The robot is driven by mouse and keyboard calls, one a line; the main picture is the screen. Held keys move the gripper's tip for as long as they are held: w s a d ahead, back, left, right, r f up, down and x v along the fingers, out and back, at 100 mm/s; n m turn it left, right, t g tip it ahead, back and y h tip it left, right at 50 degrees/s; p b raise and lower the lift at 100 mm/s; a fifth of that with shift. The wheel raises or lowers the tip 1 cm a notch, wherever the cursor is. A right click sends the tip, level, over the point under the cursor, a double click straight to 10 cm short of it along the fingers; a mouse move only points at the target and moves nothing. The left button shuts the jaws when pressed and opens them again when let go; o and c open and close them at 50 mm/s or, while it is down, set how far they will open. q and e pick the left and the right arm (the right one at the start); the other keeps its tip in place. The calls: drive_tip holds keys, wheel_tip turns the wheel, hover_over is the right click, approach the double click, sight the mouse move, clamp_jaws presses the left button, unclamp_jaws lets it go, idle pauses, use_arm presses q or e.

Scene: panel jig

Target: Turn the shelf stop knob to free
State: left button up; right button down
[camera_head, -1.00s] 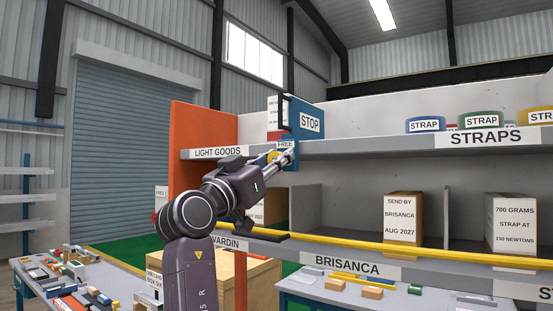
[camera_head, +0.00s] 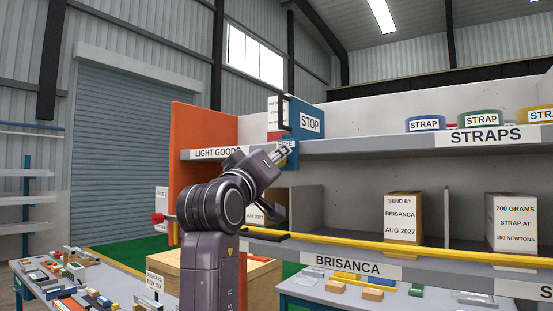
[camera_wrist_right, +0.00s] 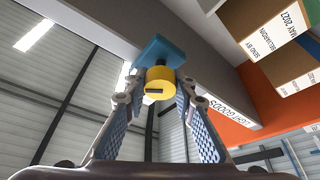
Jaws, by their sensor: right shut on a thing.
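The yellow shelf stop knob (camera_wrist_right: 160,83), with a dark slot on its face, sits on a blue mount (camera_wrist_right: 158,50) under the shelf edge in the right wrist view. My right gripper (camera_wrist_right: 158,92) has one finger on each side of the knob and is shut on it. In the head view my right gripper (camera_head: 280,154) is at the end of the light goods shelf, below the blue STOP panel (camera_head: 310,122). My left gripper is in neither view.
The grey shelf (camera_head: 390,146) runs right with strap rolls on it. An orange end panel (camera_head: 203,130) stands left of my gripper. A yellow rail (camera_head: 400,255) crosses below, in front of boxes. A wooden crate (camera_head: 190,270) stands behind my arm.

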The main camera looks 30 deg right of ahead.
drive_tip(key=n+y, duration=0.1)
drive_tip(key=n, duration=0.2)
drive_tip(key=shift+r+n+t+p, duration=0.1)
drive_tip(key=shift+n+t+p, duration=0.25)
drive_tip(key=shift+n+t, duration=0.05)
drive_tip(key=n+y+p, duration=0.1)
drive_tip(key=n+y, duration=0.1)
drive_tip(key=n, duration=0.2)
drive_tip(key=shift+w+f+n+g+y+p, duration=0.15)
drive_tip(key=shift+n+y+p, duration=0.3)
drive_tip(key=shift+n, duration=0.7)
drive_tip(key=shift+s+f+n+g+y+p, duration=0.15)
drive_tip(key=shift+n+y+p, duration=0.25)
drive_tip(key=shift+n, duration=0.75)
drive_tip(key=shift+w, duration=0.1)
drive_tip(key=c, duration=1.6)
unclamp_jaws()
drive_tip(key=v, duration=1.2)
